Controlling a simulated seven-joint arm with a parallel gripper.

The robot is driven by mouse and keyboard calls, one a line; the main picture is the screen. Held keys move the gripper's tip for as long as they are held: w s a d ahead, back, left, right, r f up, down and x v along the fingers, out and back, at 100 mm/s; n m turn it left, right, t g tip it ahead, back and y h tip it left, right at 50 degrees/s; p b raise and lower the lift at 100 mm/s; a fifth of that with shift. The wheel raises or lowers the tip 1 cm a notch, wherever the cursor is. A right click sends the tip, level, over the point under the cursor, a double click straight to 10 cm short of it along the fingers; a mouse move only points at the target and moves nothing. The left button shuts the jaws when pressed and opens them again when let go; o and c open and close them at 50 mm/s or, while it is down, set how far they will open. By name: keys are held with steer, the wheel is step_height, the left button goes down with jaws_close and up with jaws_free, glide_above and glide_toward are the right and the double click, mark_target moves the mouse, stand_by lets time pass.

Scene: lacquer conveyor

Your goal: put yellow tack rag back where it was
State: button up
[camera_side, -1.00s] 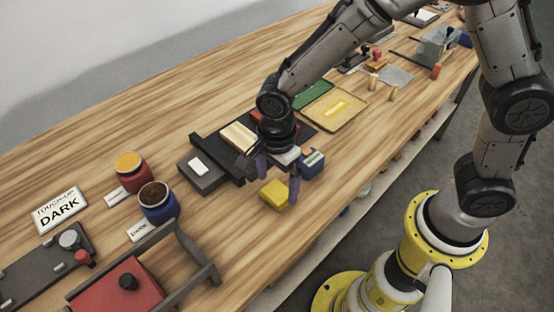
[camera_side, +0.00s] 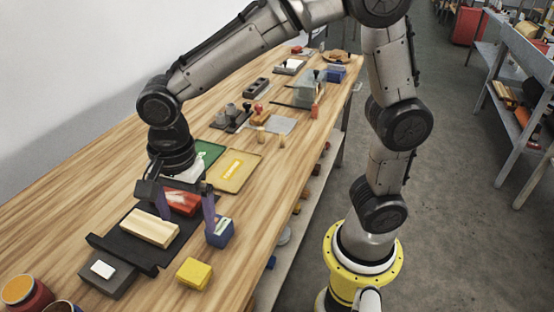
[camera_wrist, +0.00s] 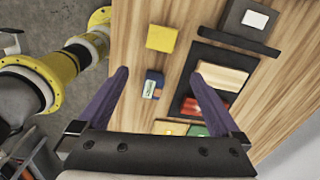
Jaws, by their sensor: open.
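The yellow tack rag (camera_side: 195,273), a small folded-looking yellow block, lies on the bare wood near the bench's front edge. It also shows in the wrist view (camera_wrist: 161,38), at the top middle. My gripper (camera_side: 184,222) is open and empty, with its two purple fingers apart. It hangs above the bench around the black tray and the blue box, behind the rag and clear of it. In the wrist view the open fingers (camera_wrist: 160,72) point toward the rag, with the blue box between them in the picture.
A black tray (camera_side: 127,253) holds a cream block (camera_side: 150,228) and a red block (camera_side: 183,202). The blue box (camera_side: 220,233) stands beside it. A dark grey box (camera_side: 107,275) is in front, and yellow (camera_side: 237,170) and green (camera_side: 208,153) trays lie behind. Wood around the rag is clear.

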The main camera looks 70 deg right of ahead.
steer(key=s+d+r+n+t, duration=0.2)
steer(key=s+d+r+n, duration=0.1)
steer(key=s+d+n, duration=0.4)
steer(key=s+d+r+n+t, duration=0.3)
steer(key=s+d+n, duration=0.4)
steer(key=d+n, duration=0.2)
steer(key=shift+s+d+r, duration=0.15)
steer(key=shift+s+r, duration=0.1)
steer(key=shift+s, duration=0.05)
